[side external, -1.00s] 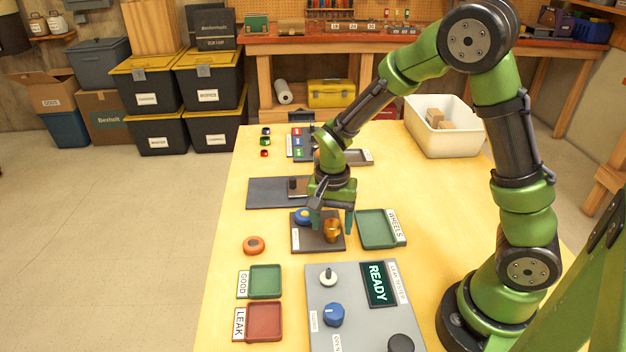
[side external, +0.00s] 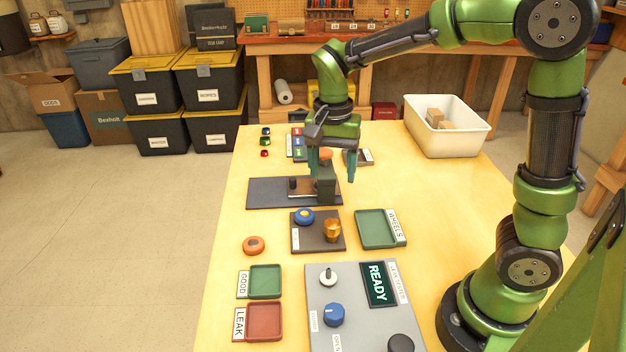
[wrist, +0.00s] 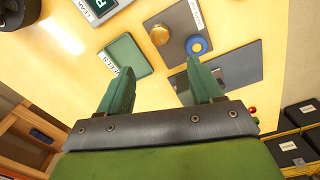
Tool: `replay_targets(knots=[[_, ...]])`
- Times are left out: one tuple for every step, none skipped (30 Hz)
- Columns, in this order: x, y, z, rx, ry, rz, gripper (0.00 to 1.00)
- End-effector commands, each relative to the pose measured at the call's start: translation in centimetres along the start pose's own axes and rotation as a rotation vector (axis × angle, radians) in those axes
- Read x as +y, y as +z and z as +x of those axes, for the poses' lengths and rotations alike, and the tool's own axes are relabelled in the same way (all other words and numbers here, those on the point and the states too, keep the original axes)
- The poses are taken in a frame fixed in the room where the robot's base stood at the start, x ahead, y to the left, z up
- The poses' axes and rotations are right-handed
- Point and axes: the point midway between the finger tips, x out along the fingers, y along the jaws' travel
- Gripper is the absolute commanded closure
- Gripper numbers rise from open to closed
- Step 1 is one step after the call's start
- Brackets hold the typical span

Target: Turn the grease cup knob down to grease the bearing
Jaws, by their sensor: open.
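The brass knob (side external: 333,229), which looks like the grease cup, stands on a brown plate (side external: 310,246) beside a blue round piece (side external: 304,216). The wrist view also shows the brass knob (wrist: 159,35) and the blue round piece (wrist: 196,45). My gripper (side external: 332,168) is open and empty, behind the brass knob and above the dark blue-grey plate (side external: 265,192). In the wrist view my gripper (wrist: 158,75) has its fingers spread wide, with the brass knob beyond the gap. A dark upright block shows between or behind the fingers; its contact with them is unclear.
A green tray (side external: 375,229) labelled WHEELS lies right of the brown plate. A grey panel (side external: 350,290) with a READY display (side external: 377,284) is in front. An orange ring (side external: 253,245) and GOOD (side external: 264,281) and LEAK (side external: 264,321) trays lie left. A white bin (side external: 470,140) stands back right.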

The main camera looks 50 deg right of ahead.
Motion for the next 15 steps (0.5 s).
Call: replay_targets(knots=[[-0.1, 0.0, -0.9, 0.001, -0.003, 0.0, 0.35], [-0.1, 0.0, -1.3, 0.001, -0.003, 0.0, 0.35], [-0.1, -0.1, -1.8, 0.002, -0.002, -0.001, 0.35], [-0.1, 0.0, -2.0, 0.001, -0.002, -0.001, 0.35], [0.0, 0.0, -2.3, 0.0, -0.001, 0.0, 0.35], [0.0, 0.0, -2.5, 0.0, -0.002, 0.0, 0.35], [0.0, 0.0, -2.7, 0.0, -0.001, 0.001, 0.35], [0.0, 0.0, -2.8, 0.0, -0.001, 0.001, 0.35], [0.0, 0.0, -2.9, 0.0, 0.0, 0.001, 0.35], [0.0, 0.0, -2.9, 0.0, 0.0, 0.001, 0.35], [0.0, 0.0, -2.9, 0.0, 0.0, 0.0, 0.35], [0.0, 0.0, -2.9, 0.0, 0.0, 0.0, 0.35], [0.0, 0.0, -2.9, 0.0, 0.0, 0.0, 0.35], [0.0, 0.0, -2.9, 0.0, 0.0, 0.0, 0.35], [0.0, 0.0, -2.9, 0.0, 0.0, 0.0, 0.35]])
